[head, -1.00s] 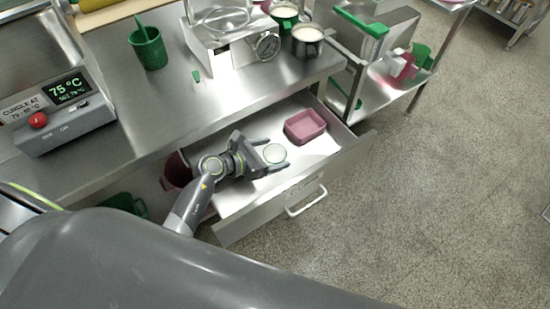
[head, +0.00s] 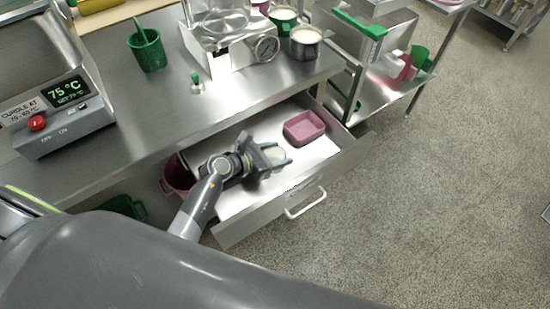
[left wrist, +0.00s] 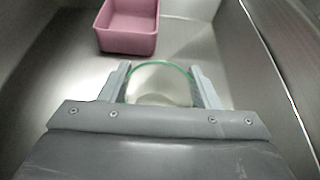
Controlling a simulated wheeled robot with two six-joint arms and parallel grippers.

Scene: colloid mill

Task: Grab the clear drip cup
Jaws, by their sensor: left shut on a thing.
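The clear drip cup (head: 275,153) is in the open drawer, with a greenish rim. In the left wrist view the cup (left wrist: 160,84) sits between the two fingers of my left gripper (left wrist: 160,90). In the head view my left gripper (head: 277,157) reaches into the drawer and is shut on the cup, one finger on each side. The cup's near side is hidden by the gripper body. My right gripper is not in view.
A pink tray (head: 304,127) sits in the drawer (head: 292,177), just beyond the cup. The drawer walls surround the gripper. The steel counter (head: 170,108) is above, holding a green cup (head: 147,50) and a control box (head: 65,115).

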